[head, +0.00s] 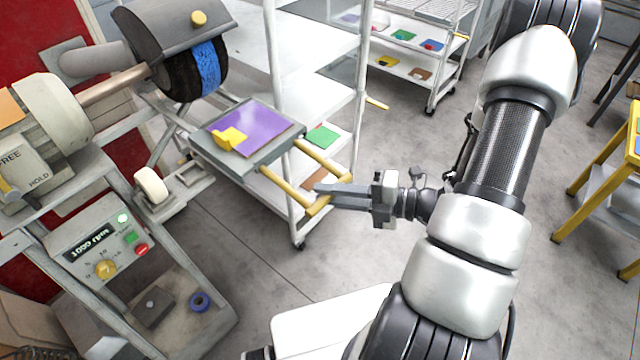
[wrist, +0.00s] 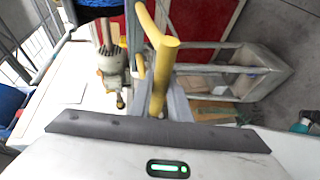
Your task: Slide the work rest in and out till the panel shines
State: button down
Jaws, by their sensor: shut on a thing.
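The work rest (head: 207,150) is a grey tray on the machine, with a yellow U-shaped handle (head: 285,188) pointing right. A purple panel (head: 252,132) lies on it, with a yellow clamp (head: 230,138) at its left edge. The brush (head: 192,72), dark with a blue band, sits under a grey hood behind and left of the panel, apart from it. My gripper (head: 325,199) is shut on the handle's outer bar. In the wrist view the yellow handle (wrist: 162,70) runs up from between the fingers; the panel cannot be made out there.
The control box (head: 100,245) reads 1000 rpm with a green light lit. A lever plate (head: 15,165) is marked FREE and HOLD. White shelves (head: 325,50) stand behind the rest. A yellow-legged table (head: 610,160) is at right. Grey floor between is clear.

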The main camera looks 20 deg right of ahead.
jog(key=shift+s+d, duration=0.1)
jog(key=c, duration=1.6)
grip_release()
jog(key=shift+c, duration=0.2)
jog(key=v, duration=1.7)
jog(key=shift+d, duration=0.2)
jog(key=shift+r, duration=0.15)
